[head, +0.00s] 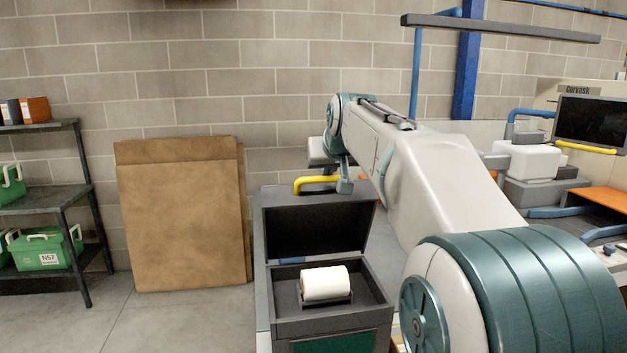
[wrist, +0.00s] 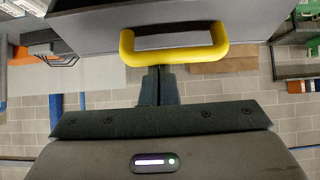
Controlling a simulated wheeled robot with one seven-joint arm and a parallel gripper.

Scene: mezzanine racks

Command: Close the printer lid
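The printer (head: 332,323) stands in the head view with its dark lid (head: 315,229) raised upright at the back. A white roll (head: 325,283) lies in its open bay. A yellow handle (head: 312,181) sits at the lid's top edge. In the wrist view the handle (wrist: 175,58) spans the top middle, in front of the grey lid (wrist: 255,28). My gripper (wrist: 158,80) looks shut, its fingers together and nothing seen between them. Its tips reach the handle's bar; whether they touch it I cannot tell. In the head view my arm partly hides the gripper (head: 345,186) beside the handle.
A brown board (head: 182,215) leans on the block wall. A shelf (head: 45,205) with green crates (head: 42,250) stands at the left. A workbench with a monitor (head: 592,122) is at the right.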

